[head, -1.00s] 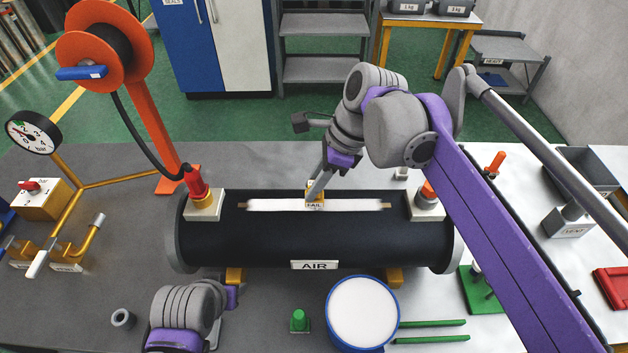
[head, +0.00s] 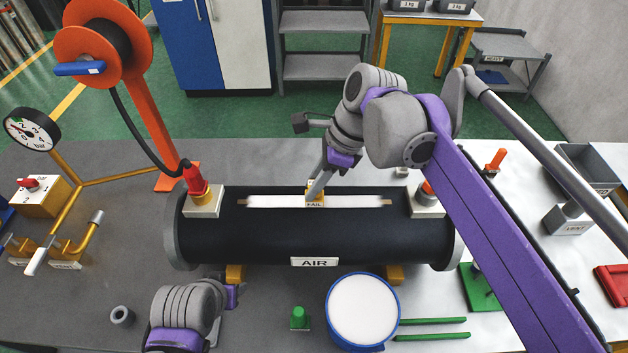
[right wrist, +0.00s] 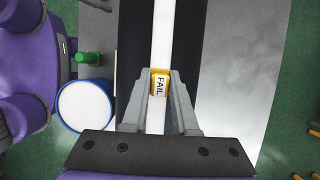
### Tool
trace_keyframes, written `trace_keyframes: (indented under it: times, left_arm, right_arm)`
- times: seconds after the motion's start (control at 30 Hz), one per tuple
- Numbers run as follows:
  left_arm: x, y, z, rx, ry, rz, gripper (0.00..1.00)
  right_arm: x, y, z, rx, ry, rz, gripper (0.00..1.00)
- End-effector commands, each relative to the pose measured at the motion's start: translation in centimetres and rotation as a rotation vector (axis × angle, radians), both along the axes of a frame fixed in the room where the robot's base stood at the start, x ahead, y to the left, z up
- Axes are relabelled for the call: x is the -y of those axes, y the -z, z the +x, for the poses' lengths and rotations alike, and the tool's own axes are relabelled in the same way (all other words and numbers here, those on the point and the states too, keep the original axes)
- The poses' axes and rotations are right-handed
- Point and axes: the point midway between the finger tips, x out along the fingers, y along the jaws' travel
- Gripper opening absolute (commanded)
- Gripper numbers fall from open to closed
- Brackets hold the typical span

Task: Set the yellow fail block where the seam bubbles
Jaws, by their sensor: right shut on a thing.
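The yellow fail block (head: 315,200), with a white FAIL label, is at the white seam strip (head: 270,201) on top of the black cylinder (head: 300,236). My right gripper (head: 318,190) is shut on the block from above; the right wrist view shows the block (right wrist: 159,84) between both fingers (right wrist: 159,98), over the white strip. I cannot tell whether the block touches the strip. No distinct bubbles can be made out. My left arm shows at the lower left, but its fingertips are not clearly visible.
A blue tub of white liquid (head: 362,311), a green plug (head: 299,318) and green rods (head: 432,328) lie in front of the cylinder. A pressure gauge (head: 32,130) and an orange hose reel (head: 105,45) stand left. A red-topped fitting (head: 195,180) sits on the cylinder's left end.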

Motion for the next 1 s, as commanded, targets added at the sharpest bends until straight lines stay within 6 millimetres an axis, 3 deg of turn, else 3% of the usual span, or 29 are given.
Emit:
trace_keyframes:
  times: [0.27,0.3,0.5,0.8,1.0]
  left_arm:
    - [0.0,0.3,-0.1,-0.002,0.000,0.000,0.50]
    - [0.0,0.3,-0.1,-0.002,0.000,0.000,0.50]
    - [0.0,0.2,-0.1,-0.002,0.000,0.000,0.50]
    - [0.0,0.2,-0.1,-0.002,0.000,0.000,0.50]
    - [0.0,0.1,0.0,0.000,0.000,0.000,0.50]
  right_arm:
    - [0.0,0.4,0.0,0.000,0.000,0.000,0.00]
    - [0.0,0.4,0.0,0.000,0.000,0.000,0.31]
    - [0.0,0.4,0.0,0.000,0.000,0.000,0.62]
    - [0.1,0.2,0.0,0.000,0.000,0.000,0.62]
    - [1.1,-2.2,0.0,0.001,0.002,0.000,0.62]
